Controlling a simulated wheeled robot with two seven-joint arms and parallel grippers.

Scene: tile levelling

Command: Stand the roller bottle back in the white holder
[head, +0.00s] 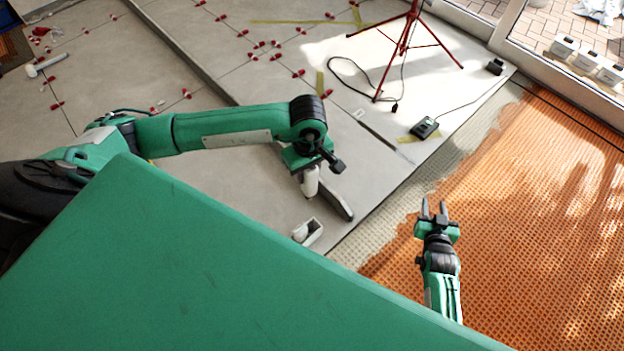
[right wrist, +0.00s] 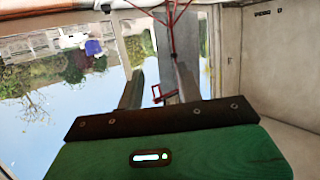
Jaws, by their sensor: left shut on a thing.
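The white roller bottle (head: 310,183) hangs below my left gripper (head: 309,168) in the head view, and that gripper is shut on it. The gripper and arm partly hide its upper part. The small white holder (head: 314,236) sits on the grey tiles below and close to the bottle; the two appear apart. My right gripper (head: 434,207) is open and empty over the orange matting, right of the holder. Its fingers also show in the right wrist view (right wrist: 158,92), with a gap between them.
A dark elongated piece (head: 338,200) shows just right of the bottle. A red tripod (head: 405,45) with a black cable stands at the back. A black box (head: 424,128) lies on the tiles. Orange matting (head: 520,220) covers the right side. Red levelling clips (head: 260,45) dot the far tiles.

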